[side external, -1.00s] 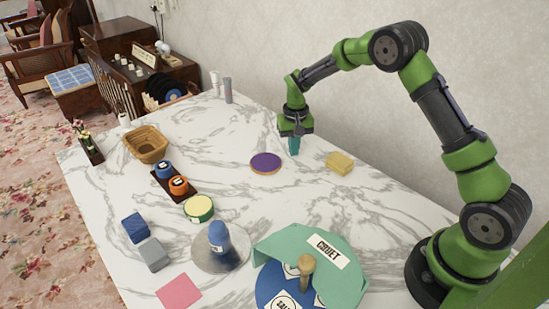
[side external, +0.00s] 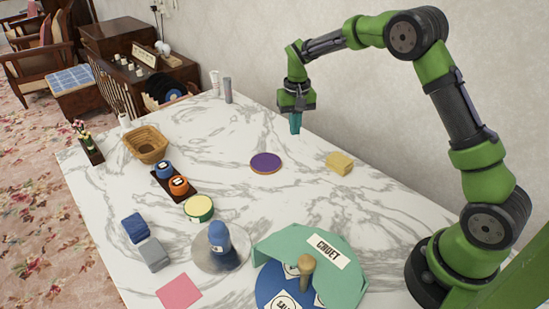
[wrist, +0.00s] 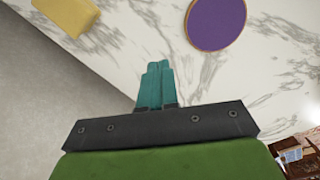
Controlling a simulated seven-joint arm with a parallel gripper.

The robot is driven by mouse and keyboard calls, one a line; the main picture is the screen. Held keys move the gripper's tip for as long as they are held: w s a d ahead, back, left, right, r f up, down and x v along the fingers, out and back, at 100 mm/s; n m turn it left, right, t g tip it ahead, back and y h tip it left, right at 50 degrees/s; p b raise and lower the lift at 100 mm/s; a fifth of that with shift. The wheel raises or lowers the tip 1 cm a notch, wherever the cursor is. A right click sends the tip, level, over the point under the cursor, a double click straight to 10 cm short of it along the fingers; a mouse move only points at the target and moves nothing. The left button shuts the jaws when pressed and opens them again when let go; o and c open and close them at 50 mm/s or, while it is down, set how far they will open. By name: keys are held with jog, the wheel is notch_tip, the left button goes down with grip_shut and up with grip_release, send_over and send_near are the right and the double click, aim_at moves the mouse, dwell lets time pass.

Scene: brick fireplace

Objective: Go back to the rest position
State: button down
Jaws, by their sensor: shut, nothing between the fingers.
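My gripper (side external: 295,124) hangs above the far right part of the marble table (side external: 225,130), fingers pointing down. Its two teal fingers are together with nothing between them; they also show closed in the wrist view (wrist: 158,68). No object is in contact with the fingers.
A purple disc (side external: 265,163) and a yellow block (side external: 340,162) lie nearest my gripper. The wall (side external: 260,40) is behind.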

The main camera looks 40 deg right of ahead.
jog(key=shift+r, duration=0.1)
jog(key=s+a+r+t, duration=0.2)
jog(key=s+r, duration=0.3)
jog(key=s, duration=0.3)
jog(key=s+a+r+n+t+y, duration=0.1)
jog(key=s+a+r, duration=0.3)
jog(key=s, duration=0.5)
jog(key=s+a+r+n+t+y, duration=0.1)
jog(key=s+a+r+t, duration=0.2)
jog(key=s+r, duration=0.4)
jog(key=shift+s+a+t, duration=0.35)
jog(key=shift+s+t, duration=0.25)
jog(key=shift+s, duration=0.65)
